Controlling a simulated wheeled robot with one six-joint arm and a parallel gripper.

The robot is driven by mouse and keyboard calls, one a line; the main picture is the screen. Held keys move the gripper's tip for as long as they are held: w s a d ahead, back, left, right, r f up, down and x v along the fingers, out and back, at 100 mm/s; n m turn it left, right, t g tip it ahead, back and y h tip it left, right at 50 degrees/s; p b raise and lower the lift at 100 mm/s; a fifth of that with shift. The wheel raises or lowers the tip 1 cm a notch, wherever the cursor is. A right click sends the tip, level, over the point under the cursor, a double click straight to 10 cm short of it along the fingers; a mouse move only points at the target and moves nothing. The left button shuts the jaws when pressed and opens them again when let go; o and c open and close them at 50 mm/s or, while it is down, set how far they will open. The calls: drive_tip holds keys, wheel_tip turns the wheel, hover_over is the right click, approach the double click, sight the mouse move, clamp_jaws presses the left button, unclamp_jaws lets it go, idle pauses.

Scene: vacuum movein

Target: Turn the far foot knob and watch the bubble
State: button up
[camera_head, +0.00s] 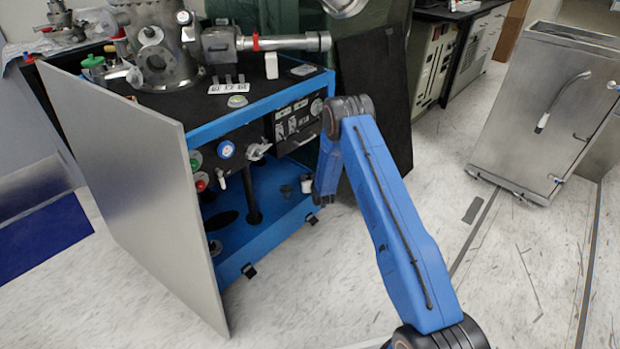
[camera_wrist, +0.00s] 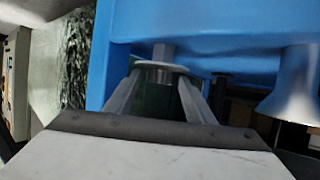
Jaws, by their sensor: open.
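In the wrist view a round metal foot knob (camera_wrist: 160,66) on a short stem hangs under a blue frame (camera_wrist: 200,20). My gripper (camera_wrist: 159,84) is open, with one finger on each side just below the knob's disc; I cannot tell whether they touch it. In the head view my blue arm reaches down to the right side of the blue cart (camera_head: 285,93), and my gripper's fingers are hard to make out there. A small round yellow-green disc, which looks like the bubble level (camera_head: 237,101), lies on the cart's top; its bubble is too small to read.
A flared metal piece (camera_wrist: 293,90) stands at the right in the wrist view. A large grey panel (camera_head: 140,170) leans at the cart's left front. A dark panel (camera_head: 375,100) stands behind my arm. Open floor (camera_head: 330,270) lies in front.

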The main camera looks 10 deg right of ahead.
drive_tip(key=shift+w+f, duration=0.1)
drive_tip(key=shift+c, duration=0.3)
drive_tip(key=c, duration=1)
drive_tip(key=shift+a+m+h, duration=0.1)
drive_tip(key=shift+m+h, duration=0.2)
drive_tip(key=shift+a+m+h, duration=0.2)
drive_tip(key=shift+m+h, duration=0.5)
drive_tip(key=shift+h, duration=0.1)
drive_tip(key=m+h, duration=0.2)
drive_tip(key=shift+w+a+g+h, duration=0.1)
drive_tip(key=shift+a+g+h, duration=0.05)
drive_tip(key=shift+g+h, duration=0.2)
drive_tip(key=shift+w+a+m+g+h, duration=0.15)
drive_tip(key=shift+m+g+h, duration=1.2)
drive_tip(key=shift+m+h, duration=1.05)
